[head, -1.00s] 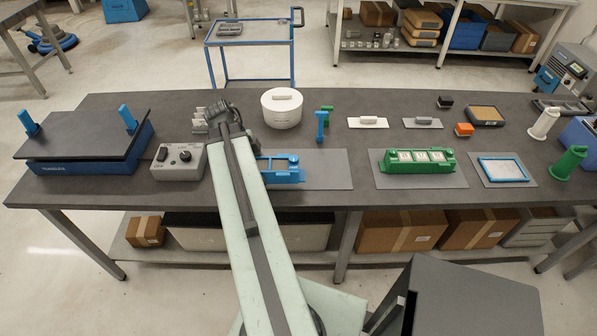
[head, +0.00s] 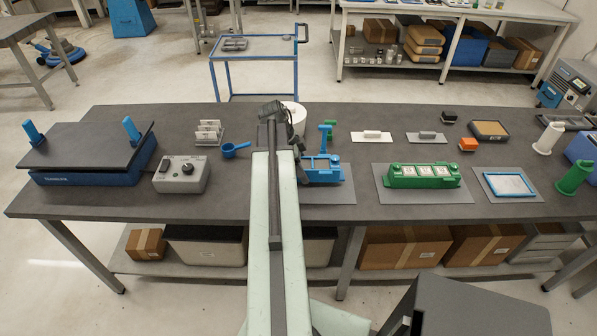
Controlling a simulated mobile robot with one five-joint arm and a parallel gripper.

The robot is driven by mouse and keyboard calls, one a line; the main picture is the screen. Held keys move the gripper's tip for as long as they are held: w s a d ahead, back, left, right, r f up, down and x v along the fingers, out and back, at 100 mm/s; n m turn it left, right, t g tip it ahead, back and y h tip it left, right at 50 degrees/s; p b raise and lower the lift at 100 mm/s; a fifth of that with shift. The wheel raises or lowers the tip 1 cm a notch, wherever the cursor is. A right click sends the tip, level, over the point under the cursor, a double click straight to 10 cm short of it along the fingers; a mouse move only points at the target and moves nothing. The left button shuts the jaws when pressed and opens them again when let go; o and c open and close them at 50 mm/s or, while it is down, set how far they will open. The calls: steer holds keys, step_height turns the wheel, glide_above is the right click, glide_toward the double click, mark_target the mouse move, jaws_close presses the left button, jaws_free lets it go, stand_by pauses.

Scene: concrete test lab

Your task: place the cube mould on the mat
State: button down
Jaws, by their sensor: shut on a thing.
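The blue cube mould (head: 324,177) shows just right of my arm, its left part hidden behind the arm. My gripper (head: 301,168) is mostly hidden by the arm, with only a dark part showing at the mould's left end. It is shut on the mould. The grey mat (head: 345,196) lies under and around the mould in the picture, its left part also hidden. I cannot tell whether the mould touches the mat or is a little above it.
A green mould (head: 424,182) stands on another grey mat (head: 463,197) to the right. A blue upright tool (head: 323,140), a white round container (head: 297,115) and trowels are behind. A blue scoop (head: 236,150) and a control box (head: 182,175) are left. Bare tabletop shows left of my arm.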

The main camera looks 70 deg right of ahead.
steer(key=shift+s+d, duration=0.2)
steer(key=shift+d, duration=0.05)
steer(key=f+b, duration=0.3)
steer(key=shift+s+d+f+b, duration=0.2)
steer(key=shift+d+f+b, duration=0.05)
steer(key=shift+f+b, duration=0.1)
steer(key=shift+f, duration=0.15)
steer(key=shift+c, duration=1.6)
jaws_free()
steer(key=p+v, duration=1.1)
steer(key=v, duration=0.1)
steer(key=shift+r, duration=0.35)
steer(key=shift+a+f, duration=0.1)
steer(key=shift+f, duration=0.05)
